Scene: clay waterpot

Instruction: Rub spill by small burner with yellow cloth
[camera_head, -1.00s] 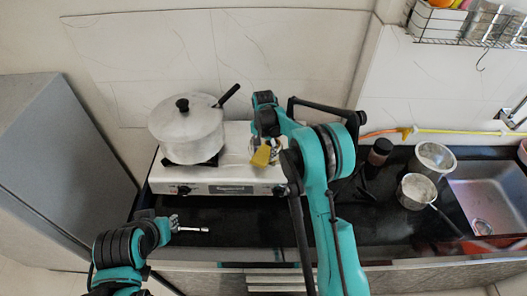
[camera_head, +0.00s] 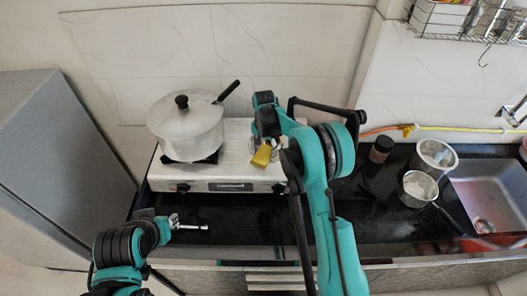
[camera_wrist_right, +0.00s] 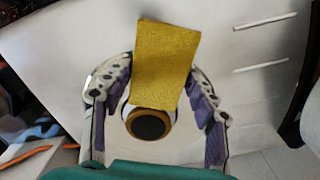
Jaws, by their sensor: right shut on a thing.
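The yellow cloth (camera_head: 261,156) is a small thick rectangle at the right part of the white stove, in front of my right gripper (camera_head: 264,137). In the right wrist view the cloth (camera_wrist_right: 165,60) sticks up between the purple-padded fingers of that gripper (camera_wrist_right: 158,72), which is shut on it. Below the cloth there shows a dark round piece with a brass-coloured ring; I cannot tell whether it is the small burner. I cannot make out the spill; my right arm hides part of the stove. My left gripper (camera_head: 190,226) is over the black counter, its jaws unclear.
A lidded pot (camera_head: 187,128) stands on the left burner of the stove (camera_head: 215,172). A dark bottle (camera_head: 380,150), two metal pots (camera_head: 435,158) (camera_head: 418,188) and a sink (camera_head: 490,195) are at the right. The black counter (camera_head: 235,215) before the stove is clear.

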